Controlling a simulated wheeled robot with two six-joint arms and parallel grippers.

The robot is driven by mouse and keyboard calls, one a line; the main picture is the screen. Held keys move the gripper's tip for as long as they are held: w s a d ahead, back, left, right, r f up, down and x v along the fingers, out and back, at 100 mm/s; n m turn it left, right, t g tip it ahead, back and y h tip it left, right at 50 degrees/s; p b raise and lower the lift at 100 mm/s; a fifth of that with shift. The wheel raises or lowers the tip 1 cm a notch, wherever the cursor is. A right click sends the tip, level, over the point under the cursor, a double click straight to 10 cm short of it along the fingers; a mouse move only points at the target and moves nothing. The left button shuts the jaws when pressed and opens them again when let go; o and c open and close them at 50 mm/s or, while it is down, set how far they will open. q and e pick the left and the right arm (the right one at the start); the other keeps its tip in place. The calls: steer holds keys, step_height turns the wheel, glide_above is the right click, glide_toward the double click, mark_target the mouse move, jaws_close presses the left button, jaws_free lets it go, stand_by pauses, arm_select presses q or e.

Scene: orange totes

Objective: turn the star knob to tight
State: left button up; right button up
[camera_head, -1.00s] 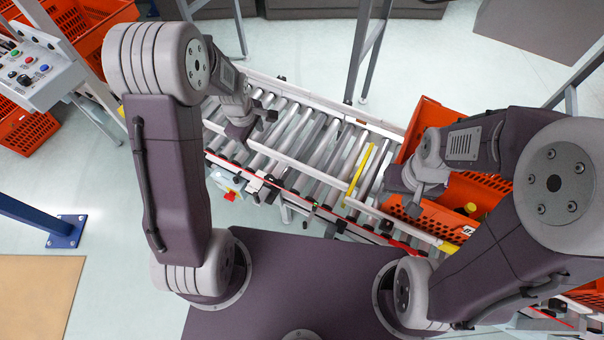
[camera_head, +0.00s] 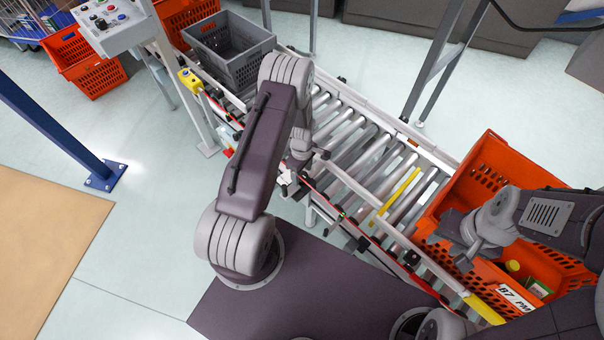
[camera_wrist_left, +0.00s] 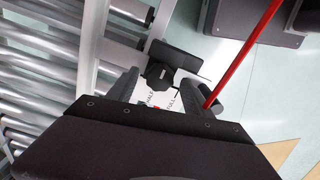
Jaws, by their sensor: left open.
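A black knob (camera_wrist_left: 160,76) shows in the left wrist view beside the conveyor rail, over a white label plate (camera_wrist_left: 168,102) with HALF and FULL on it. The star shape of the knob is not clear. My left gripper (camera_wrist_left: 162,90) is open, with a finger on either side of the knob's near part; I cannot tell whether they touch it. In the head view my left gripper (camera_head: 300,170) is low at the conveyor's near rail, and the knob is hard to make out there. My right gripper (camera_head: 455,247) is open and empty at the orange tote.
The roller conveyor (camera_head: 365,150) runs diagonally, with a yellow bar (camera_head: 398,190) across it. An orange tote (camera_head: 480,165) with small items stands at right, a grey crate (camera_head: 232,52) at the upper left. A red cord (camera_wrist_left: 245,50) runs close to the left gripper. A control box (camera_head: 112,22) stands upper left.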

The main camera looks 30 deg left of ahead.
arm_select(q)
steer(key=shift+d+f, duration=0.1)
steer(key=shift+f, duration=0.2)
jaws_close()
steer(key=shift+m, duration=0.3)
steer(key=m, duration=0.5)
steer(key=shift+r+p, duration=0.1)
steer(key=shift+p, duration=0.3)
steer(key=m, duration=0.6)
steer(key=shift+m, duration=0.4)
steer(key=m, duration=0.6)
steer(key=shift+p, duration=0.4)
steer(key=m, duration=0.5)
steer(key=shift+m, duration=0.3)
